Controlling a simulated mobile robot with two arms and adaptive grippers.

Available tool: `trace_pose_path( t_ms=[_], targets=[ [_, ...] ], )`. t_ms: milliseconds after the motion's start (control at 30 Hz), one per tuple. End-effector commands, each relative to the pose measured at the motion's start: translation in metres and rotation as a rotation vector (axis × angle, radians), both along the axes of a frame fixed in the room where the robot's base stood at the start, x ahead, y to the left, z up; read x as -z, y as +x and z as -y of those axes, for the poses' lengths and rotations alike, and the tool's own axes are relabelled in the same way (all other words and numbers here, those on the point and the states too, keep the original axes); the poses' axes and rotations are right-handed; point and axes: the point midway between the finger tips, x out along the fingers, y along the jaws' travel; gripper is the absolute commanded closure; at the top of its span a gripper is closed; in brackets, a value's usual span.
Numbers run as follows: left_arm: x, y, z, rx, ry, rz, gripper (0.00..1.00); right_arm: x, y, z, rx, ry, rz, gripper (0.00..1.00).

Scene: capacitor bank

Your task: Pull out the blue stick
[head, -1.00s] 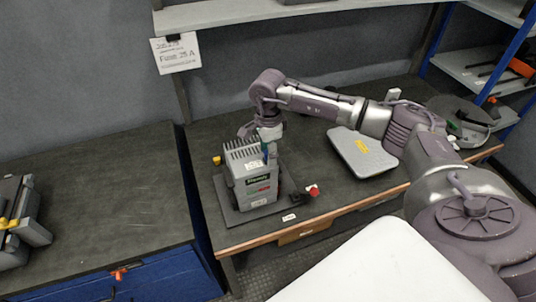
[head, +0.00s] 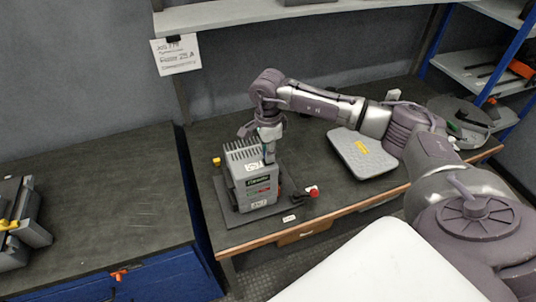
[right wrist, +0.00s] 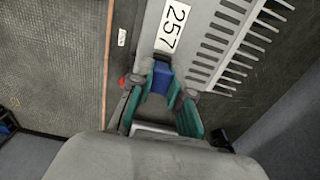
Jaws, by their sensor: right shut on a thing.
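The grey capacitor unit (head: 252,182) stands on a dark base plate on the workbench, with rows of fins and a "257" label on top. My right gripper (head: 269,152) is over the right side of its top, pointing down. In the right wrist view, the blue stick (right wrist: 162,77) shows as a short blue block between the teal fingers of the right gripper (right wrist: 163,90), beside the "257" label. The fingers are shut on it. Its lower end is hidden, so I cannot tell how deep it sits. My left gripper is not in view.
A red knob (head: 313,191) and a yellow part (head: 217,161) sit beside the unit. A flat grey case (head: 362,153) lies to the right on the bench. A sign (head: 176,54) hangs from the shelf above. The left bench (head: 95,200) is mostly bare.

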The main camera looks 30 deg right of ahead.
Motion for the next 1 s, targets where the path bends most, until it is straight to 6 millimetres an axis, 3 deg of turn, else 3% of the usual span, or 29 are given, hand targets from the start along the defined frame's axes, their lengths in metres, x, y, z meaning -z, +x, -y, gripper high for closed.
trace_pose_path(
  t_ms=[1000],
  targets=[
    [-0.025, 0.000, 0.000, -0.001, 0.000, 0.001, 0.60, -0.043, 0.000, 0.000, 0.000, 0.000, 0.000, 1.00]
  ],
)
